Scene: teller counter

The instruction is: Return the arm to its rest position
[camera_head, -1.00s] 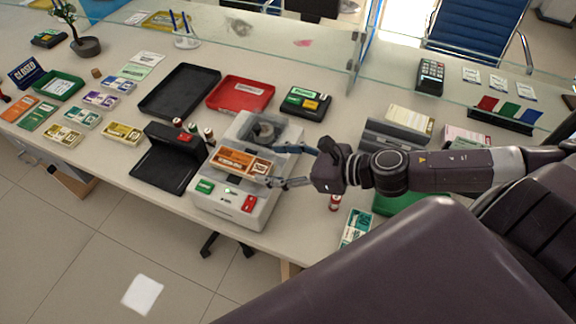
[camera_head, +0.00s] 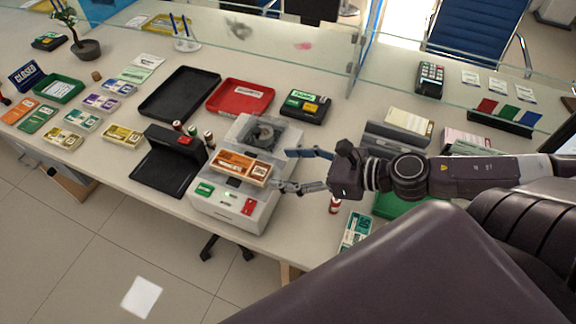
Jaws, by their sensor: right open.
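My right gripper (camera_head: 288,170) is open and empty. Its two fingers point left, just at the right side of the grey counting machine (camera_head: 227,206). An orange and white banknote bundle (camera_head: 241,166) rests on the front of the machine, clear of the fingertips. My right arm stretches in from the right edge over the counter. My left gripper does not show.
A black tray (camera_head: 151,105) and a red tray (camera_head: 221,108) lie behind the machine. A black card device (camera_head: 157,174) stands left of it. A small red-capped roll (camera_head: 334,206) stands below my gripper. A glass screen (camera_head: 292,48) runs along the back.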

